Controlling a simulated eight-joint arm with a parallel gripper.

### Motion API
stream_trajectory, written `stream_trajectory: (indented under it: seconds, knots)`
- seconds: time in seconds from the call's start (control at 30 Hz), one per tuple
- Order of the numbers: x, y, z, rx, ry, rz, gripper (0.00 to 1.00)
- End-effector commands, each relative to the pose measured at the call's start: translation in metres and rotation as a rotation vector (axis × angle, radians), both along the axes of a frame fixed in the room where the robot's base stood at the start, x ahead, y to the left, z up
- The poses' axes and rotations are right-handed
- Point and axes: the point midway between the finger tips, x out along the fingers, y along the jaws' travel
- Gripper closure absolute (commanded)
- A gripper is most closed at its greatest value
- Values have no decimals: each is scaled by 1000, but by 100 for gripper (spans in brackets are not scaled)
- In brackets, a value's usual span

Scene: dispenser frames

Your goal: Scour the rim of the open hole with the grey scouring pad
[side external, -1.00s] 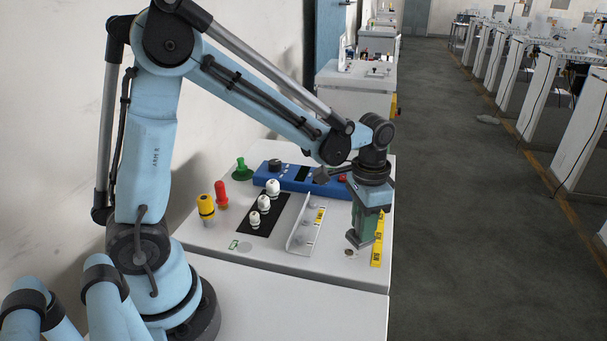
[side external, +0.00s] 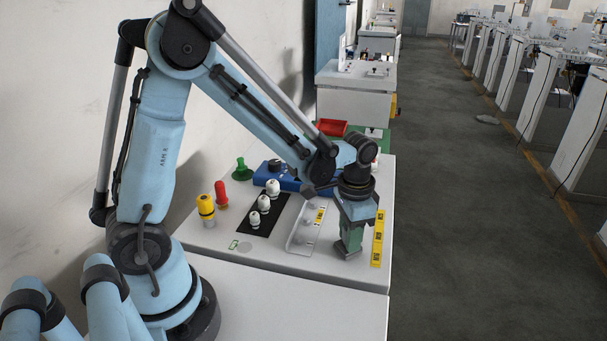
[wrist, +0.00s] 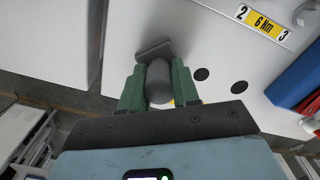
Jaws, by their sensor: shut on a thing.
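My gripper (side external: 348,246) is shut on the grey scouring pad, low over the front right of the white bench top. In the wrist view its green fingers (wrist: 157,88) clasp the pad's rounded grey grip (wrist: 158,78). The flat grey pad (wrist: 154,50) shows beyond the fingertips. I cannot tell whether the pad touches the surface. Two dark round spots, one nearer (wrist: 201,74) and one farther (wrist: 239,87), lie to its right in the wrist view. Whether either is the open hole is unclear. The spot under my gripper is hidden in the side view.
A pale angled bracket (side external: 302,238) stands left of my gripper. A yellow label strip (side external: 377,240) lies to its right. A blue box (side external: 275,178) is behind. White knobs (side external: 264,203), a red post (side external: 221,192) and a yellow post (side external: 206,208) stand farther left.

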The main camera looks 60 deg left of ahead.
Motion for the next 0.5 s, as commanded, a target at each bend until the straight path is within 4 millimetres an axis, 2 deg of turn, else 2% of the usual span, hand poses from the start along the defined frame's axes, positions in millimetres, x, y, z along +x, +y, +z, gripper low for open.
stream_trajectory:
  seconds: [0.03,0.07,0.17,0.3,0.37,0.5]
  knots:
    - [4,-4,-5,0,0,-1,98]
    - [6,-6,0,0,-1,-1,98]
    - [13,-12,-3,0,0,-2,98]
    - [17,-16,4,0,0,2,98]
    - [16,-16,18,0,-1,2,98]
    - [16,-16,29,0,0,2,98]
